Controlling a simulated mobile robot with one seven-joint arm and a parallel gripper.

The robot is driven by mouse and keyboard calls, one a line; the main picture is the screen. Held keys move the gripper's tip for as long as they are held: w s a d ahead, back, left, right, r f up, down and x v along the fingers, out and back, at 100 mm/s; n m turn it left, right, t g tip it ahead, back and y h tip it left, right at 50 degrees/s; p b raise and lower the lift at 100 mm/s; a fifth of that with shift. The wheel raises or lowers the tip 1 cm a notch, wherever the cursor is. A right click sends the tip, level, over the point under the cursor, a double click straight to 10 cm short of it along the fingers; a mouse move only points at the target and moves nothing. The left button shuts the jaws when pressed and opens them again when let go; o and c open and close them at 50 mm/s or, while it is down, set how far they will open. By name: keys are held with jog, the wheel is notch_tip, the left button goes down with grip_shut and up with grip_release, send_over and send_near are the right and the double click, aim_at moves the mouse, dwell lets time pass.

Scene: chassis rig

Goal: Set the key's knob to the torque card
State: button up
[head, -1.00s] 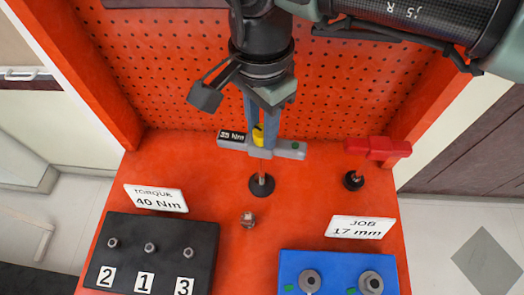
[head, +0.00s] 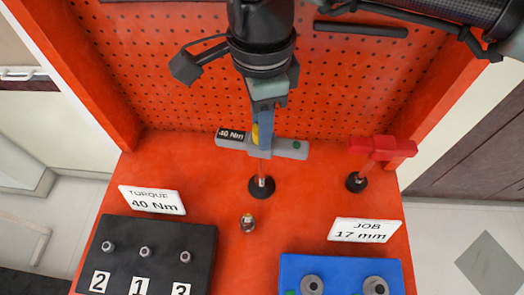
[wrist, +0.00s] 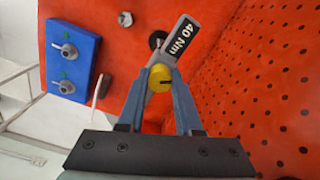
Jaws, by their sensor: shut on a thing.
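The key (head: 290,149) is a grey bar on a thin upright shaft above a round black base (head: 262,187). Its dark display reads 40 Nm, and the display also shows in the wrist view (wrist: 181,40). Its yellow knob (wrist: 160,78) is between the two blue-grey fingers of my gripper (wrist: 160,84), which is shut on it. In the head view my gripper (head: 262,140) comes down from above and partly hides the knob. The white torque card (head: 152,200) at the left reads 40 Nm.
A red T-shaped tool (head: 382,148) stands at the right. A job card (head: 364,231) reads 17 mm. A black block (head: 205,232) with numbered studs and a blue block (head: 340,267) are in front. A small metal piece (head: 247,223) stands between. A red pegboard (head: 340,85) rises behind.

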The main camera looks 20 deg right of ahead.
jog(key=shift+m+b, duration=0.5)
jog(key=shift+m, duration=0.9)
jog(key=o, duration=0.8)
jog(key=shift+o, duration=0.2)
jog(key=shift+r+p, duration=2.2)
jog(key=shift+r, duration=0.85)
